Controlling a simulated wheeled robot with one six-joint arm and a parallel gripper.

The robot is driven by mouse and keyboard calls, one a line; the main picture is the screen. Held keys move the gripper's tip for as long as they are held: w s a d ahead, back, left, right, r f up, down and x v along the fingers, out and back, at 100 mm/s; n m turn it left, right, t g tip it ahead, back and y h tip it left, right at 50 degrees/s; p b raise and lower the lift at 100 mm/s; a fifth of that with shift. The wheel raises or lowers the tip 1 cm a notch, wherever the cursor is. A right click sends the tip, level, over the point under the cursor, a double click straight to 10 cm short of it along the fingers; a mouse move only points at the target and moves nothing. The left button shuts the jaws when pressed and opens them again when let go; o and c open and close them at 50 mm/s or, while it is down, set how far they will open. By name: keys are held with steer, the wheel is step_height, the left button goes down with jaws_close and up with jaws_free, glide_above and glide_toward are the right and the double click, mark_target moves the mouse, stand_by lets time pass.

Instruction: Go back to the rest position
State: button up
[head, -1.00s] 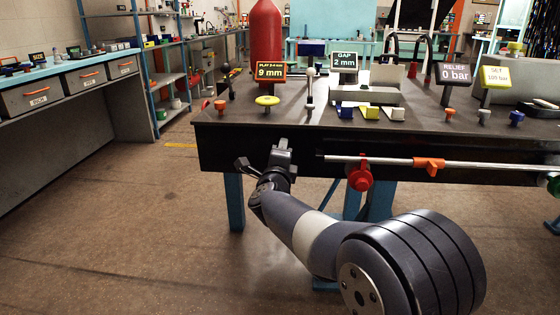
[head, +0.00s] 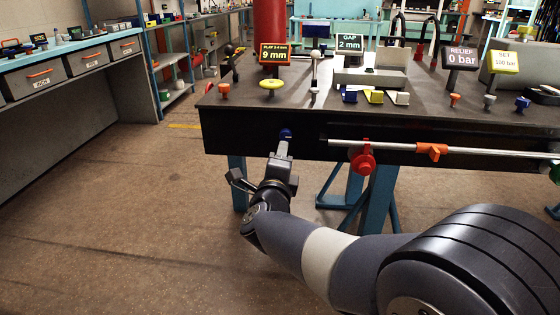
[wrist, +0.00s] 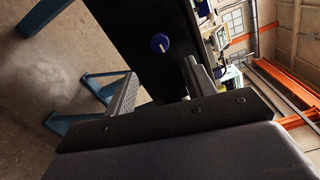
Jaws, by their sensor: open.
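My gripper (head: 259,166) is low in front of the dark workbench (head: 240,138), below and left of the bench's middle in the head view. Its two fingers are spread apart with nothing between them. A blue knob (head: 286,134) on the bench's front face is just beyond the upper finger tip in the head view. In the wrist view the open fingers (wrist: 160,88) point toward the bench front, with the blue knob (wrist: 160,42) ahead of them. The knob looks clear of both fingers.
A metal rail with a red valve knob (head: 363,160) and an orange clamp (head: 432,151) runs along the bench front. Signs, knobs and hoses stand on top. A drawer bench (head: 80,72) is at left. Floor (head: 120,220) between the benches is open.

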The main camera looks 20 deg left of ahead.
mark_target(285, 137)
stand_by(0.3)
steer(key=b+x, duration=0.1)
steer(key=x, duration=0.9)
steer(key=shift+w+a+b, duration=0.15)
steer(key=shift+w+b, duration=0.2)
